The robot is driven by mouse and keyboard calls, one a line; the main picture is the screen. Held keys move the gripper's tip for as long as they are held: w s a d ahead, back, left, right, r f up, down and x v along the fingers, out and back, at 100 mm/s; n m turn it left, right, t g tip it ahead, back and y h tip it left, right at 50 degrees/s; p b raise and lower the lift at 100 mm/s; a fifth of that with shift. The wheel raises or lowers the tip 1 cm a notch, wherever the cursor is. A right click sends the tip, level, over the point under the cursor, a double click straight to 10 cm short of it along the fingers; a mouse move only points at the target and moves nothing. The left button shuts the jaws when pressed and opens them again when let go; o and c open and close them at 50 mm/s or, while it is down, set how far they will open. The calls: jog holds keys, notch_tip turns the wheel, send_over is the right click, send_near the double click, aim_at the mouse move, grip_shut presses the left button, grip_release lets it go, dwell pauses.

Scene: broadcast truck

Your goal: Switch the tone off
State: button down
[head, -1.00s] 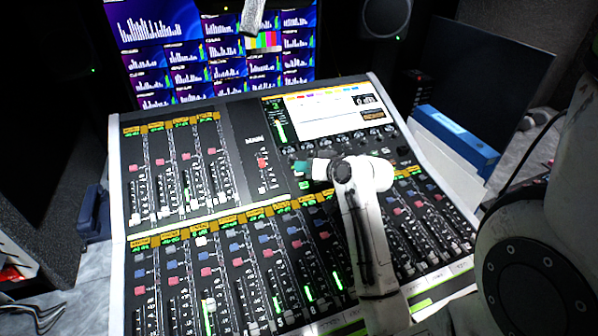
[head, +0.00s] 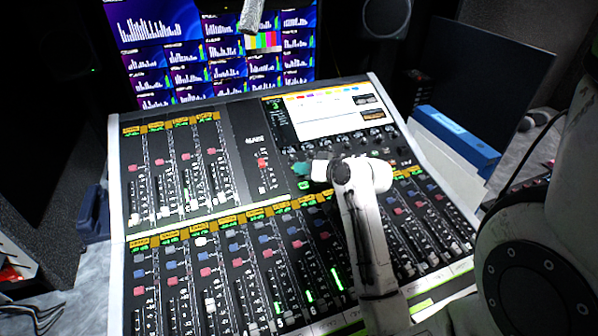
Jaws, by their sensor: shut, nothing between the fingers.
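The mixing console (head: 241,160) fills the middle of the head view, with faders, coloured keys and a tilted screen (head: 322,112). My gripper (head: 301,169) has teal fingertips, shut and empty, on or just above the console below the screen. A small green-lit key (head: 305,185) shows just below the fingertips. The fingertips hide the panel under them, and I cannot tell which control they touch. No control is readable as the tone switch. The meter strip at the screen's left side is mostly dark.
A wall of monitors (head: 165,60) with bar graphs stands behind the console. A grey microphone-like object (head: 251,17) hangs in front of it. A blue binder (head: 455,140) lies right of the console. Dark speakers stand on both sides.

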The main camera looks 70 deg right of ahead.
jog(key=shift+s+a+r+p, duration=0.2)
jog(key=shift+a+r+p, duration=0.1)
jog(key=shift+r+p, duration=0.45)
jog(key=r+p, duration=0.1)
jog(key=s+a+r+p, duration=0.1)
jog(key=r+p, duration=0.2)
jog(key=p, duration=0.1)
jog(key=shift+s+a+r, duration=0.15)
jog(key=shift+a+r, duration=0.05)
jog(key=shift+r, duration=0.05)
dwell(0.9)
